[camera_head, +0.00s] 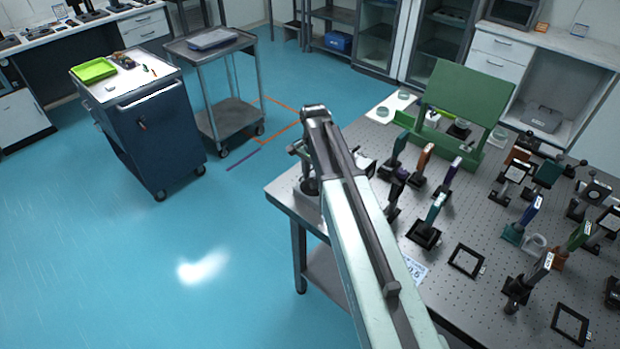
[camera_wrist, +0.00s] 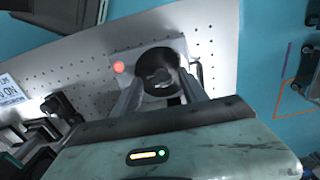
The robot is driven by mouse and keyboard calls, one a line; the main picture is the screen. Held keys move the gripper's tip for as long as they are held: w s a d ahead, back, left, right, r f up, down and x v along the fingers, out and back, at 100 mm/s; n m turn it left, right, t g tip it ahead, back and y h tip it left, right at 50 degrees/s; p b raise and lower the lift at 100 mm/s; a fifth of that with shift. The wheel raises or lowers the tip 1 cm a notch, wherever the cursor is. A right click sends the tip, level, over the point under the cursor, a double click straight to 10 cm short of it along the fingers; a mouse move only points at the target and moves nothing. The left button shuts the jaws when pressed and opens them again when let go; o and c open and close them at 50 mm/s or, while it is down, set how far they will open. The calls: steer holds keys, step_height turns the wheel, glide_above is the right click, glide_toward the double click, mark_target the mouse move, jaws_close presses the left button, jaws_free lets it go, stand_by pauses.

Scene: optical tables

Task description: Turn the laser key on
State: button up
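The laser unit is a pale grey box (camera_head: 306,199) at the near left corner of the optical table in the head view. In the wrist view its face carries a dark round key switch (camera_wrist: 158,63) and a lit red lamp (camera_wrist: 119,67) to the left of it. The key itself is a dark shape inside the switch, and its turned angle is hard to make out. My gripper (camera_wrist: 161,86) points at the switch, with its two fingers apart on either side of it. In the head view my arm hides much of the gripper and box.
The perforated optical table (camera_head: 455,225) holds several upright optic mounts right of my arm. A green panel (camera_head: 462,100) stands behind them. A printed sign (camera_wrist: 9,91) shows at left in the wrist view. Blue floor is clear left of the table; a dark cart (camera_head: 150,135) stands farther off.

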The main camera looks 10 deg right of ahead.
mark_target(314, 179)
step_height(314, 179, up, 8)
steer(key=p, duration=0.8)
steer(key=shift+f, duration=0.1)
steer(key=shift+f, duration=0.15)
steer(key=s+a+f+n+b, duration=0.1)
steer(key=s+f+n+b, duration=0.1)
steer(key=s+n, duration=0.9)
steer(key=shift+s+a+f+b, duration=0.2)
steer(key=shift+s+f+b, duration=0.35)
steer(key=shift+s, duration=1.3)
